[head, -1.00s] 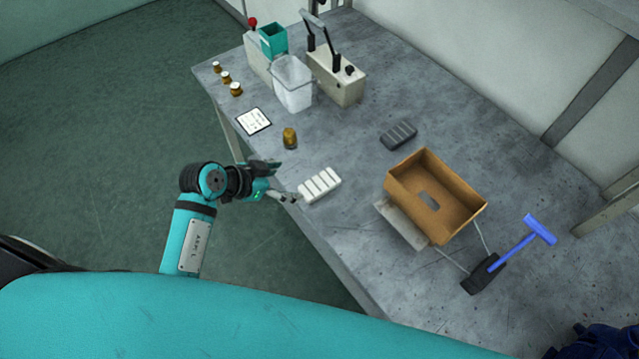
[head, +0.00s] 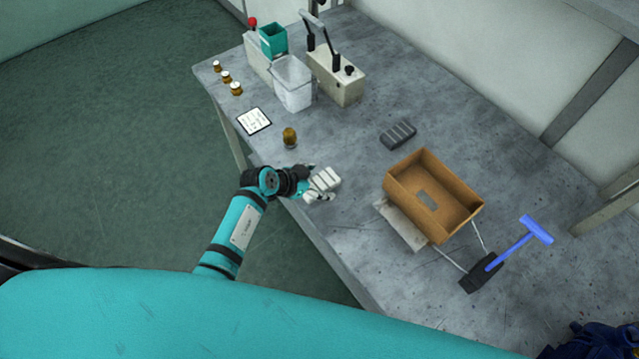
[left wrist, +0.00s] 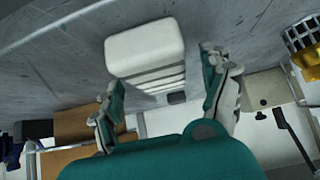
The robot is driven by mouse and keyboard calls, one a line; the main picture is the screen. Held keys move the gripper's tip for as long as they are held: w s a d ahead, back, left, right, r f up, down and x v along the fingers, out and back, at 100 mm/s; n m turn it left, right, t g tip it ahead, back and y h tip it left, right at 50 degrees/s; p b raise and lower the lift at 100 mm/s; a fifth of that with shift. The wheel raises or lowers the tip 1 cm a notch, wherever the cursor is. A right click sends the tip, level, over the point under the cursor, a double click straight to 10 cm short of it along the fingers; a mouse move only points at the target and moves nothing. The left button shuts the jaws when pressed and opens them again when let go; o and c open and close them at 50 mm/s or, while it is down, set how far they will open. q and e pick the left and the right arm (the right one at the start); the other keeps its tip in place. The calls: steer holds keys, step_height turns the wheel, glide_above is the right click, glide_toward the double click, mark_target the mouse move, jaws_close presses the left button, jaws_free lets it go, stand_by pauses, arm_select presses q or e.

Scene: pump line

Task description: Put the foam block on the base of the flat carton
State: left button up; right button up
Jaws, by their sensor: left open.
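A white ribbed block (head: 326,179), which looks like the foam block, lies on the grey bench near its front edge. My left gripper (head: 318,184) is open at this block, with a finger towards each side. In the left wrist view the white block (left wrist: 146,48) lies ahead of and between the open fingers (left wrist: 165,78); I cannot tell whether they touch it. The brown carton (head: 462,190) stands open with raised walls to the right, tilted on a pale stand. A dark slot shows in its base.
A dark grey ribbed block (head: 398,134) lies behind the carton. A blue-handled tool (head: 525,238) is right of it. An amber jar (head: 290,138), a white card (head: 254,121), a clear bin (head: 292,84) and a lever device (head: 338,78) stand left. The bench between the blocks is clear.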

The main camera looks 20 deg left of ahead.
arm_select(q)
steer(key=c, duration=1)
